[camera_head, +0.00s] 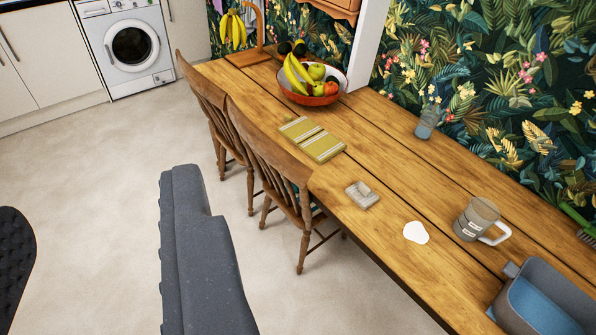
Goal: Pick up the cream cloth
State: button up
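A small folded cloth (362,195), cream to greyish beige, lies flat on the wooden table (440,195) near its front edge. A flat white patch (416,232) lies to its right; I cannot tell what it is. The dark grey shape in the lower left middle looks like my gripper (188,180). It is over the floor, left of the table and well apart from the cloth. Its fingertips cannot be made out, so I cannot tell whether it is open or shut. Nothing held shows.
Two wooden chairs (275,165) stand along the table's front side. The table bears a fruit bowl (318,98), a green striped cloth (312,138), a glass (428,121), a mug (477,218) and a grey-blue tub (520,292). The floor (100,180) to the left is largely clear.

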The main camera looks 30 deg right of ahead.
aim_at(359, 192)
jog(key=u, duration=0.2)
jog(key=i, duration=1.3)
jog(key=z, duration=0.6)
jog(key=i, duration=0.4)
jog(key=z, duration=0.35)
